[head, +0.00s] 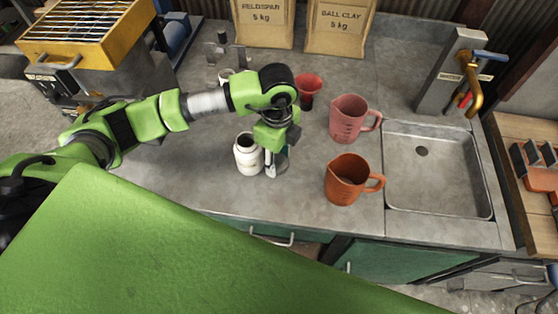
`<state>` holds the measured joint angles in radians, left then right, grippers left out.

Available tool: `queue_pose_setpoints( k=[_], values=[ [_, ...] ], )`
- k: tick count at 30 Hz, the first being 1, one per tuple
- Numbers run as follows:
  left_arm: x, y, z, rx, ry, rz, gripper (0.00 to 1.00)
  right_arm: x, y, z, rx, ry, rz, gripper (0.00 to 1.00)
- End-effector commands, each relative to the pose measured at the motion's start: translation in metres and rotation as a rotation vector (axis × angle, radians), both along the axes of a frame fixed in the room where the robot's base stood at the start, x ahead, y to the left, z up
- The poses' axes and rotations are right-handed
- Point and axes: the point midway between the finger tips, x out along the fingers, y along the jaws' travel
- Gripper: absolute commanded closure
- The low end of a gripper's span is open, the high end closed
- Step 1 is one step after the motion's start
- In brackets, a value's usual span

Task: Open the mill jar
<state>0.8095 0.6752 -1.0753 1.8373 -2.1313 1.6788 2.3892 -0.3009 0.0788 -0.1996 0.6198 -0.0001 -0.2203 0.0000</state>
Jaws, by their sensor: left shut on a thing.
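The white mill jar (248,160) stands upright on the grey counter, left of the sink. Its top looks dark, but it is too small to tell clearly whether it is uncovered. My left gripper (277,165) points down just to the right of the jar, low over the counter. It is shut on a small pale piece, mostly hidden by the fingers; I cannot tell whether this is the jar's lid. My right gripper is not in view.
An orange jug (345,187) and a pink jug (347,124) stand right of the gripper, before the sink (424,210). A red cup (309,86) is behind it. Feldspar (265,25) and ball clay (338,28) bags stand at the back. The counter left of the jar is clear.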

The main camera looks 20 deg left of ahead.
Motion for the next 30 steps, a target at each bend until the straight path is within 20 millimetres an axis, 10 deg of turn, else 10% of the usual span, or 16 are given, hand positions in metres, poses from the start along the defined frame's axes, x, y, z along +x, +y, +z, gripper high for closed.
queue_pose_setpoints(
  k=[23, 24, 25, 30],
  values=[
    [0.007, -0.001, -0.044, 0.000, -0.001, -0.001, 0.86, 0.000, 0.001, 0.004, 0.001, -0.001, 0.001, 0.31],
    [0.007, -0.001, -0.043, 0.000, -0.001, 0.000, 0.53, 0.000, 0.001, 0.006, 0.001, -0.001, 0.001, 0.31],
    [0.007, -0.001, -0.043, 0.000, -0.001, 0.000, 0.45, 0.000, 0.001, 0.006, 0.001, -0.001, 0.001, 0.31],
    [0.007, -0.001, -0.043, 0.000, 0.000, 0.000, 0.44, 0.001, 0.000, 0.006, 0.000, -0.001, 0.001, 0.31]
  ],
)
